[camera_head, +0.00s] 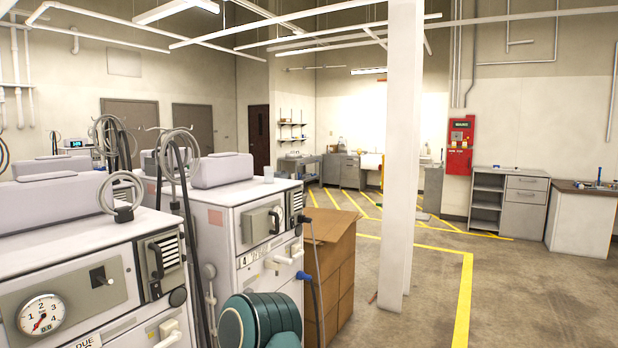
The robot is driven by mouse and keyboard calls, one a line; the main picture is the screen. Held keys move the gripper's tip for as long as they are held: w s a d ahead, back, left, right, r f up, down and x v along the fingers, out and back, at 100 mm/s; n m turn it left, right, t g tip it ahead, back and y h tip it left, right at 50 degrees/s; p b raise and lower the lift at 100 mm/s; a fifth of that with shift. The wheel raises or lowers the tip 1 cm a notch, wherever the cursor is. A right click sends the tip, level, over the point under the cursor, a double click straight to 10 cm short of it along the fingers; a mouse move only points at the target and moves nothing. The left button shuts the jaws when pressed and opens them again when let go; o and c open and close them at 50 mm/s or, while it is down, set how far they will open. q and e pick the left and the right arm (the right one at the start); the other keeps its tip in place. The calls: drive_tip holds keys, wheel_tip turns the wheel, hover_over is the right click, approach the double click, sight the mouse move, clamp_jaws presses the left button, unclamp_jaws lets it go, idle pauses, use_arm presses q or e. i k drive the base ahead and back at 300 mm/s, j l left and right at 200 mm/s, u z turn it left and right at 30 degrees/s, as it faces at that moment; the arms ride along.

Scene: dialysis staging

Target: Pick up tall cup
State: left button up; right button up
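A small pale cup-like thing (269,174) stands upright on top of the second white dialysis machine (225,215), near that machine's far right corner. It is too small in the picture to tell whether it is the tall cup. No other cup can be made out clearly. Neither of my grippers is in view.
Another dialysis machine (70,265) with a pressure gauge fills the near left. A white pillar (402,150) rises right of centre. The floor (535,295) at the right is clear, with yellow lines.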

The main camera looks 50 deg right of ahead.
sight(268, 171)
drive_tip(key=z, duration=1.35)
drive_tip(key=i+l+z, duration=0.6)
drive_tip(key=i+z, duration=0.2)
drive_tip(key=i, duration=0.15)
drive_tip(key=i+l+z, duration=0.1)
drive_tip(key=i, duration=0.6)
drive_tip(key=i+l+z, duration=0.1)
drive_tip(key=i, duration=0.6)
drive_tip(key=i+l+u, duration=0.15)
drive_tip(key=i+u, duration=0.2)
drive_tip(key=i+l+u, duration=0.45)
drive_tip(key=u, duration=0.2)
drive_tip(key=i, duration=0.1)
